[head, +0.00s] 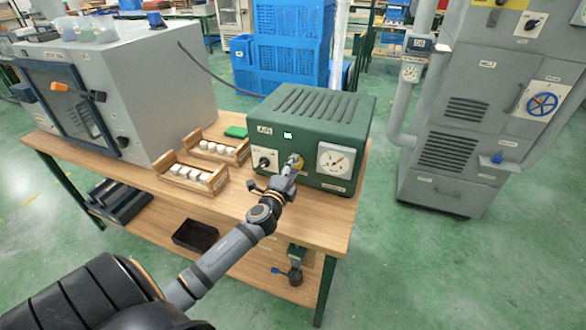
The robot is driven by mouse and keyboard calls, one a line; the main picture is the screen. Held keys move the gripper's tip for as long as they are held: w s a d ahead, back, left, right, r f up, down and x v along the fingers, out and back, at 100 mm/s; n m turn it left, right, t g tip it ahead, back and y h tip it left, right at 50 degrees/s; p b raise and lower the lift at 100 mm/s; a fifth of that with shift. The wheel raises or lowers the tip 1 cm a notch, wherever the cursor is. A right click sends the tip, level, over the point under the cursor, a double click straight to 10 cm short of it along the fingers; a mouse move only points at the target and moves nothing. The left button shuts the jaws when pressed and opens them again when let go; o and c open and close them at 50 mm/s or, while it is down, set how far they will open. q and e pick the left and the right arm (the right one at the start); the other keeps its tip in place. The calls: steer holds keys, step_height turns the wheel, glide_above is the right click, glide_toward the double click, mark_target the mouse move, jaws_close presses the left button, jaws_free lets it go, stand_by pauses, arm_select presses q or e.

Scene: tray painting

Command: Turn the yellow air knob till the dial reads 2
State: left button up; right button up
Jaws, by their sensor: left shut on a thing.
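A green air unit (315,110) with a slotted top and an AIR label stands on the right part of the wooden table. My left gripper (293,166) is at its front face, shut on the yellow air knob (299,163), which is mostly hidden behind the fingers. The round white dial (335,160) is just right of the knob. Its needle and figures are too small to read surely. A black switch knob (264,161) is on the left of the same face. My right gripper is not in view.
Two wooden racks (216,149) with white pieces and a green block (236,131) lie left of the unit. A grey cabinet (140,85) fills the table's left. Bare tabletop (320,213) lies in front. A tall grey machine (470,110) stands right.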

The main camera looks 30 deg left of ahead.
arm_select(q)
steer(key=o, duration=1.2)
steer(key=shift+s, duration=0.1)
steer(key=v, duration=1.2)
